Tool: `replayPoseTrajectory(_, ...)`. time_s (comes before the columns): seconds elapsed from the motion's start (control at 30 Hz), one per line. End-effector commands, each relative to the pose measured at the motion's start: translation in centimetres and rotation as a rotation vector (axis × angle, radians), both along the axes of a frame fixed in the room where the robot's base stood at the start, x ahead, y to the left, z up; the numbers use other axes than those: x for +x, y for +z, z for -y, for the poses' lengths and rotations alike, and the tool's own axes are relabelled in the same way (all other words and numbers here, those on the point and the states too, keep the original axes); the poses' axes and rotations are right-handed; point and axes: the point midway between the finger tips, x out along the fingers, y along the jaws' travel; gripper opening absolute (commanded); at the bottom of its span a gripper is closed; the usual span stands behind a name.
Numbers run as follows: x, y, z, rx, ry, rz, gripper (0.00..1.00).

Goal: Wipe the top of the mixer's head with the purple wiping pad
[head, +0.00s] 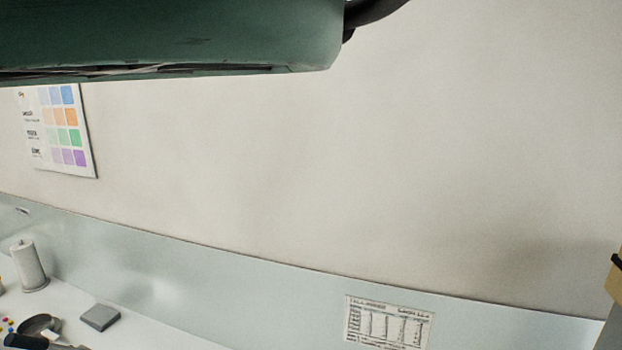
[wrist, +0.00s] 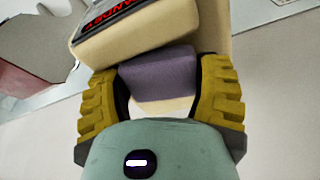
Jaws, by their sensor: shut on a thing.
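The purple wiping pad (wrist: 160,78) is in the wrist view, between the two yellow fingers of my gripper (wrist: 160,85). My gripper is shut on it. A cream body (wrist: 135,42), which looks like part of the mixer, lies just beyond the pad and carries a dark panel with red lettering (wrist: 105,14). More cream surface shows around the fingers. I cannot tell whether the pad touches the cream body. The head view shows neither the pad nor my gripper's fingers.
In the head view, a white counter (head: 75,308) bears a paper roll (head: 29,266), a grey block (head: 100,317) and dark items at lower left. A colour chart (head: 62,130) and a printed sheet (head: 388,322) are behind. A tan edge (head: 614,290) shows at right.

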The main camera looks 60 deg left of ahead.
Motion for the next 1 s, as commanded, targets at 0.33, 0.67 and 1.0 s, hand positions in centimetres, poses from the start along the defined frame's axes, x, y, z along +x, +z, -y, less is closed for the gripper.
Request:
replayPoseTrajectory(0.33,0.7,0.1,-0.1,-0.025,-0.046,-0.079,0.38)
replayPoseTrajectory(0.67,2.1,0.1,-1.5,-0.020,-0.030,-0.063,0.38)
replayPoseTrajectory(1.0,4.1,0.0,-3.3,-0.016,-0.024,-0.061,0.38)
